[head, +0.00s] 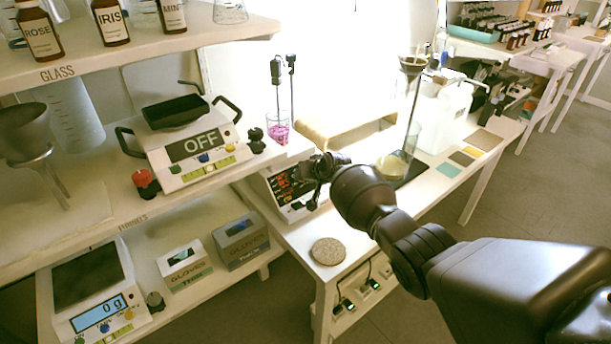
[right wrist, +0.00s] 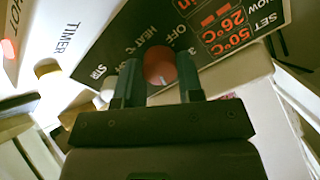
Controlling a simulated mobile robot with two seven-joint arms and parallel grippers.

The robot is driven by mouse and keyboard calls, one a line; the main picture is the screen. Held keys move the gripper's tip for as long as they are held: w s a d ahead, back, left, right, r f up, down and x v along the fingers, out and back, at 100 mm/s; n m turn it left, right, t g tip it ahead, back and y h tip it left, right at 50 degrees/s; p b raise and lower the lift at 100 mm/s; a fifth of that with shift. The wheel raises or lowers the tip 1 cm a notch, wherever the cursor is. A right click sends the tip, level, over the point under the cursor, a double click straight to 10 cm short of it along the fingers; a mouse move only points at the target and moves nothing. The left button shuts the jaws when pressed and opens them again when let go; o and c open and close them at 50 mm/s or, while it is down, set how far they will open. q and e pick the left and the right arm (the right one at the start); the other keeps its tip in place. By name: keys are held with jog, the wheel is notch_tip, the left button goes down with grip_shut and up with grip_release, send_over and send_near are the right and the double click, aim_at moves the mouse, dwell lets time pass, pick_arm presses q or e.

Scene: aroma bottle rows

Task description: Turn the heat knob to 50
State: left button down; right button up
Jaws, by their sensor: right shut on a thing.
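The red heat knob (right wrist: 160,65) is on the dark front panel of the hotplate stirrer, by the labels HEAT and OFF. My right gripper (right wrist: 160,78) is shut on it, one finger on each side. A pale pointer mark shows on the knob's face. The red display (right wrist: 228,25) reads SET 50°C, with 26°C beside it. In the head view the stirrer (head: 287,190) stands on the white bench, and my right gripper (head: 318,178) is at its front panel, hiding the knob. My left gripper is not in view.
A beaker with pink contents (head: 278,130) is at the stirrer, with two thin probes above it. A round cork mat (head: 328,251) lies in front. A flask (head: 392,166) with a tall column stands to the right.

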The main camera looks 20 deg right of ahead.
jog(key=o, duration=0.9)
jog(key=shift+s+r, duration=0.1)
jog(key=shift+r, duration=0.1)
jog(key=shift+p+v, duration=2.35)
jog(key=shift+v, duration=2.85)
